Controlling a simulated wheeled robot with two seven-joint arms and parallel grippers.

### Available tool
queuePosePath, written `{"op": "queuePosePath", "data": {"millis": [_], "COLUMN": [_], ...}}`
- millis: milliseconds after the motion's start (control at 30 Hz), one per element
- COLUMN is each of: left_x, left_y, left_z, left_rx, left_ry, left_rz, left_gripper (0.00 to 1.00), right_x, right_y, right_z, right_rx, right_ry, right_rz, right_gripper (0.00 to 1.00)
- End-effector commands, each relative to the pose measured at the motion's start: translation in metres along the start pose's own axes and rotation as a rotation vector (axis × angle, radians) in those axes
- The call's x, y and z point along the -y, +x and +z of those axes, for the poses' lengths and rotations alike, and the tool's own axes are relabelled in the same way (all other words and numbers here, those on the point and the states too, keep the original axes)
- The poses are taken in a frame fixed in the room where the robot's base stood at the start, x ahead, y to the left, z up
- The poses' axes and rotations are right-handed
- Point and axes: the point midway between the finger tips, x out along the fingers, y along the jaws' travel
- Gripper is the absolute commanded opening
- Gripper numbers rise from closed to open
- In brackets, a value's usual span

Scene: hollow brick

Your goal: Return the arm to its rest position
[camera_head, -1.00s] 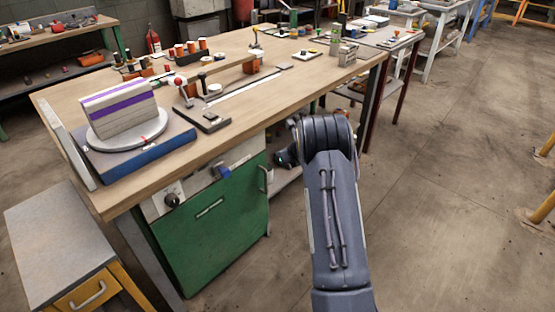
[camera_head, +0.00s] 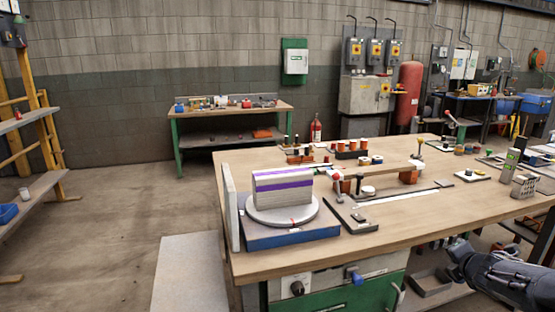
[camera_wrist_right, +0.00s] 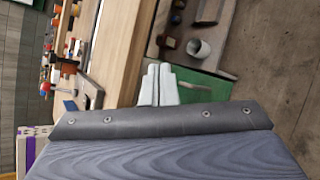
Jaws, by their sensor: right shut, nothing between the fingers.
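My right arm (camera_head: 500,274) shows at the lower right of the head view, low beside the front edge of the workbench (camera_head: 270,262). Its gripper is not visible in that view. In the right wrist view the right gripper (camera_wrist_right: 159,84) is shut with its pale fingers together and nothing between them. It is apart from the bench, in front of the bench edge and the green cabinet. My left gripper is in neither view.
A hollow brick (camera_head: 283,187) with a purple stripe sits on a round turntable (camera_head: 300,214) on a blue base (camera_head: 262,236). Small tools and parts stand across the bench. The floor at left is open.

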Motion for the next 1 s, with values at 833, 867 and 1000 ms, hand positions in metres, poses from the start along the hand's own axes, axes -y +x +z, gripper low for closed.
{"op": "queuePosePath", "data": {"millis": [833,867,1000], "left_x": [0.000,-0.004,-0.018], "left_y": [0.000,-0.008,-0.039], "left_z": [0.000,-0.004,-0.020], "left_rx": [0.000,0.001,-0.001], "left_ry": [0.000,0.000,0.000], "left_rz": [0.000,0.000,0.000], "left_gripper": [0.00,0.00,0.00], "right_x": [0.056,0.050,0.024], "right_y": [-0.346,-0.354,-0.370], "right_z": [-0.275,-0.272,-0.250], "right_rx": [-0.225,-0.225,-0.222], "right_ry": [2.138,2.147,2.143], "right_rz": [-0.949,-0.966,-0.958], "right_gripper": [0.00,0.00,0.00]}}
